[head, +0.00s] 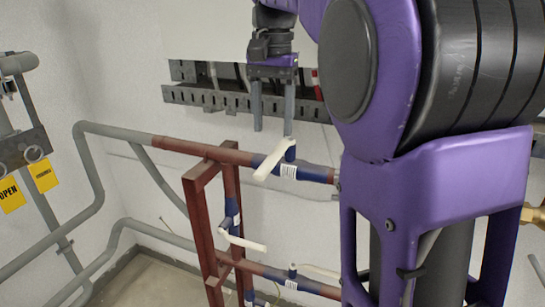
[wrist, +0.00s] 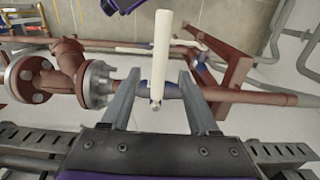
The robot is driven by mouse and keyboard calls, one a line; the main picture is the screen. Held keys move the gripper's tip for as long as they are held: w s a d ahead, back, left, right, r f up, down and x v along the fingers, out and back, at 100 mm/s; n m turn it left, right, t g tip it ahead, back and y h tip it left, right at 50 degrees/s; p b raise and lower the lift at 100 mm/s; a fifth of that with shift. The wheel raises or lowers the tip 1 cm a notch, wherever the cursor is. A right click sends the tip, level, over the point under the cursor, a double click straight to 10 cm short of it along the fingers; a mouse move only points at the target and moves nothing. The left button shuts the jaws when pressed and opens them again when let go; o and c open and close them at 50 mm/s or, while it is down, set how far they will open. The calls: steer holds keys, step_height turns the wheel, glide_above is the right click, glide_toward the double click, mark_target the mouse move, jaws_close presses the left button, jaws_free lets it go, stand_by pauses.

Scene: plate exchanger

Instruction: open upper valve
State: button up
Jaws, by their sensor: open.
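The upper valve (head: 289,171) is a blue fitting on the upper red-brown pipe, with a long cream lever (head: 268,165) that slants down to the left in the head view. In the wrist view the lever (wrist: 162,45) points up the picture from its pivot on the blue valve body (wrist: 158,92). My gripper (head: 272,134) points down above the valve, its two fingers apart and empty. In the wrist view the lever appears between the fingertips of my gripper (wrist: 160,77). I see no contact; the exact height gap is unclear.
Two lower valves with cream levers (head: 243,241) (head: 318,271) sit on the red-brown pipework below. A slotted grey rail (head: 210,97) runs along the wall behind my gripper. Yellow tags (head: 10,195) hang at the left. A flanged pipe (wrist: 98,85) lies beside the valve in the wrist view.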

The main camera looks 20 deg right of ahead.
mark_target(273, 155)
step_height(273, 155, down, 6)
steer(key=shift+f+b, duration=0.15)
steer(key=shift+b, duration=0.5)
steer(key=shift+c, duration=0.2)
jaws_close()
stand_by(0.9)
